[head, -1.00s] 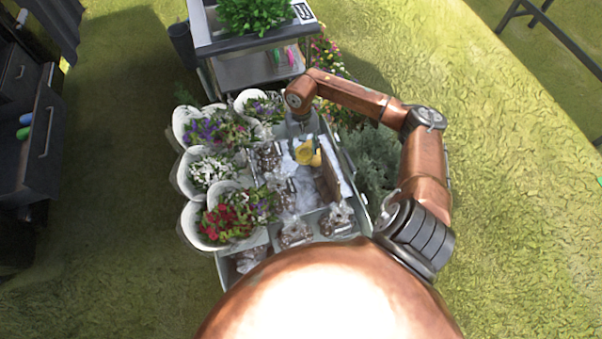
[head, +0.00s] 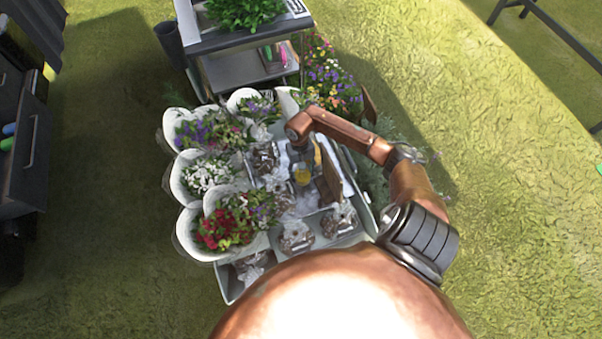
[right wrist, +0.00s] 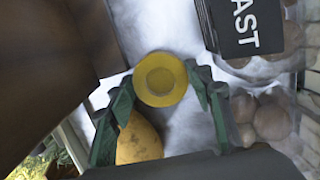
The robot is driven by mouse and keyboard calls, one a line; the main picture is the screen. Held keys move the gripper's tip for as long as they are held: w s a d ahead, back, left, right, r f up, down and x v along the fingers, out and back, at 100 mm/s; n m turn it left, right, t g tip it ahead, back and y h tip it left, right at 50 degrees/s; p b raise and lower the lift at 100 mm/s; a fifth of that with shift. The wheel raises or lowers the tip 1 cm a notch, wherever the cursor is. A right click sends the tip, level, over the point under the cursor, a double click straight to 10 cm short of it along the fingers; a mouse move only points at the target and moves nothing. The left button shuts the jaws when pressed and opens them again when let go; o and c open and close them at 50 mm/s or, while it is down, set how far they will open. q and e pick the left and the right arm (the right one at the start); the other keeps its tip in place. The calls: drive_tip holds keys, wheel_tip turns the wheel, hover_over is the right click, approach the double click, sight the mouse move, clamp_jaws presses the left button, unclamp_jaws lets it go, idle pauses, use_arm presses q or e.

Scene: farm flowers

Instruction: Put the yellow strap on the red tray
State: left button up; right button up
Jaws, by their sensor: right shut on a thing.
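My right gripper (right wrist: 165,92) reaches down into the grey cart in the head view, its green fingers shut on a round yellow piece (right wrist: 160,78). This looks like the yellow strap, rolled up, though its form is hard to tell. A rounded yellow-orange shape (right wrist: 140,140) shows behind the left finger in the right wrist view; I cannot tell whether it belongs to the same thing. In the head view, yellow (head: 303,175) shows below the right wrist, with the fingertips too small to make out. I see no red tray in either view. My left gripper is out of view.
The cart (head: 352,238) holds wrapped bouquets (head: 208,175) on its left and several clear packs (head: 296,236) around the gripper. A brown panel (head: 329,185) stands close to its right. A black label (right wrist: 240,25) is near in the right wrist view. A grey trolley (head: 245,70) stands behind.

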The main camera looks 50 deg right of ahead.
drive_tip(key=shift+f, duration=0.15)
drive_tip(key=o, duration=0.9)
drive_tip(key=shift+c, duration=0.2)
drive_tip(key=o, duration=0.4)
drive_tip(key=shift+o, duration=0.2)
